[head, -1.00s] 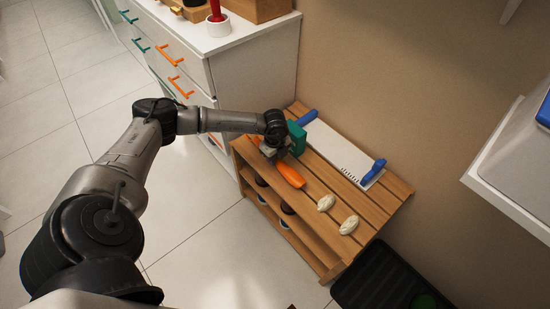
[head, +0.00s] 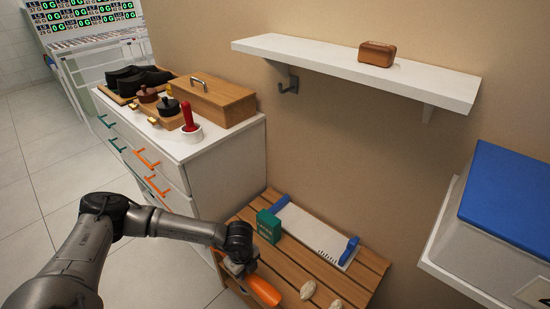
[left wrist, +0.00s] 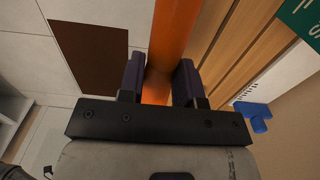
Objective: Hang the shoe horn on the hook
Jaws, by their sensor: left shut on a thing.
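The orange shoe horn (head: 262,290) is in my left gripper (head: 236,268), over the left side of the wooden slatted rack. In the left wrist view the shoe horn (left wrist: 172,40) runs between the two dark fingers of my left gripper (left wrist: 160,85), which are shut on it. Its far end runs out of that picture. A dark hook (head: 289,86) is on the wall under the left end of the white shelf, empty, well above and right of the gripper. My right gripper is not in view.
The slatted rack (head: 330,282) holds a green box (head: 269,226), a white tray with blue ends (head: 312,232) and two pale lumps. The white shelf (head: 340,62) bears a brown block (head: 378,53). A white dresser (head: 225,163) with shoes and a wooden box stands left. A blue-lidded bin (head: 510,205) is at right.

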